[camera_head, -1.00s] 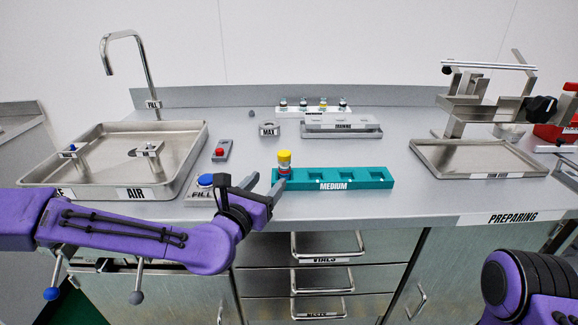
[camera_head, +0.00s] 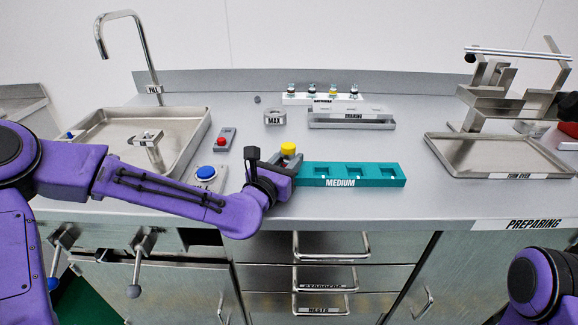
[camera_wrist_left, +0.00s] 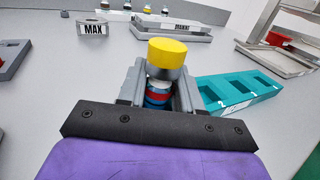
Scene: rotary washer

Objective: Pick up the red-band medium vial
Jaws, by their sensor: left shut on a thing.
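The red-band medium vial (camera_head: 289,149) has a yellow cap and stands upright at the left end of the teal MEDIUM rack (camera_head: 340,183). In the left wrist view the vial (camera_wrist_left: 167,58) shows its yellow cap, a grey collar and a red and blue band between the fingers. My left gripper (camera_head: 285,160) is shut on it. The teal rack (camera_wrist_left: 230,103) lies just to the right there. The vial's lower part is hidden, so I cannot tell whether it is still seated in its slot. My right gripper is out of view.
A blue button box (camera_head: 206,174) and a red button box (camera_head: 224,138) stand left of the rack, beside the sink tray (camera_head: 190,150). A MAX ring (camera_head: 274,118) and a rack of small vials (camera_head: 320,99) stand behind. A metal tray (camera_head: 500,158) is at right.

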